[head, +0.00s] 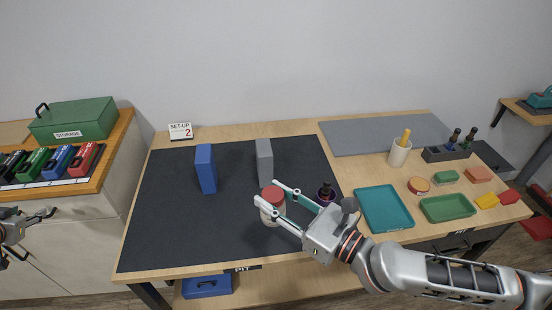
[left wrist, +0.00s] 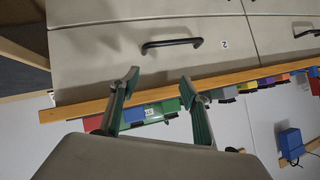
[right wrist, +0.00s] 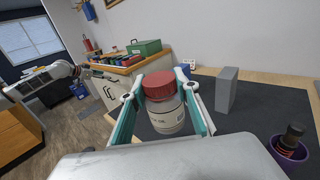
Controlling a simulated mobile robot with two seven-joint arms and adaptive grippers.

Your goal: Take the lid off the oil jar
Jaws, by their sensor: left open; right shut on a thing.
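The oil jar (head: 270,212) is a clear jar with a pale label, standing on the dark mat (head: 175,240). Its red lid (head: 272,194) is on top, and the lid also shows in the right wrist view (right wrist: 159,86) above the jar's labelled body (right wrist: 167,117). My right gripper (head: 265,194) is around the jar, its fingers shut on it from both sides near the lid. The exact contact height is hard to tell. My left gripper (left wrist: 160,78) is open and empty, far left of the table, in front of a cabinet drawer.
A blue block (head: 206,169) and a grey block (head: 264,161) stand upright behind the jar. Teal (head: 384,209) and green trays (head: 447,208) lie further right. The mat's left part is clear.

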